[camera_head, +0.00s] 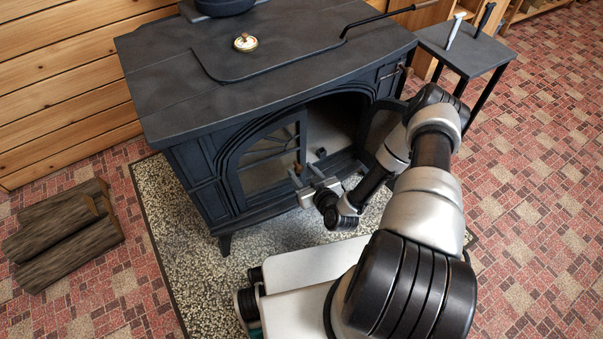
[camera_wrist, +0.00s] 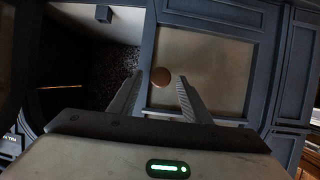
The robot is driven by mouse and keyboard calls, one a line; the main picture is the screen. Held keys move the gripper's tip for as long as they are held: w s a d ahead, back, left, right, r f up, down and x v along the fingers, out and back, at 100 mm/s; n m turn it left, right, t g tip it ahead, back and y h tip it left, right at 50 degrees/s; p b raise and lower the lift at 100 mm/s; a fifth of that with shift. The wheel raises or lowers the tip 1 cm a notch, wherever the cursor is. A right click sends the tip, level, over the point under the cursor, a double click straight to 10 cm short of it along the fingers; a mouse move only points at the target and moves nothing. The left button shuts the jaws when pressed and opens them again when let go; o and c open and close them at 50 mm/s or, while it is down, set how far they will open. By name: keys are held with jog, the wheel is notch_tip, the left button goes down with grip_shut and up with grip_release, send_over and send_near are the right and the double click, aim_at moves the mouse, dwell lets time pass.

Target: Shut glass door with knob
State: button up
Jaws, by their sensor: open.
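The black stove has an arched front with two glass doors. The left glass door (camera_head: 268,160) fills the left part of the arch; I cannot tell whether it is flush with the frame. The right glass door (camera_head: 383,126) stands swung open, partly hidden by my arm. My gripper (camera_head: 303,178) is open at the inner edge of the left door. In the wrist view a round brown knob (camera_wrist: 161,76) appears between the tips of my gripper (camera_wrist: 158,84), in front of the pale glass pane (camera_wrist: 215,62). Contact with the knob cannot be made out.
The stove's dark opening (camera_head: 332,125) lies right of the left door. A small side table (camera_head: 465,50) with tools stands at the back right. Split logs (camera_head: 62,235) lie on the floor at left. A speckled hearth pad (camera_head: 190,250) lies under the stove.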

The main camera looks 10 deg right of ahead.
jog(key=shift+w+a+f, duration=0.1)
jog(key=shift+w+f, duration=0.05)
jog(key=shift+w, duration=0.2)
grip_shut()
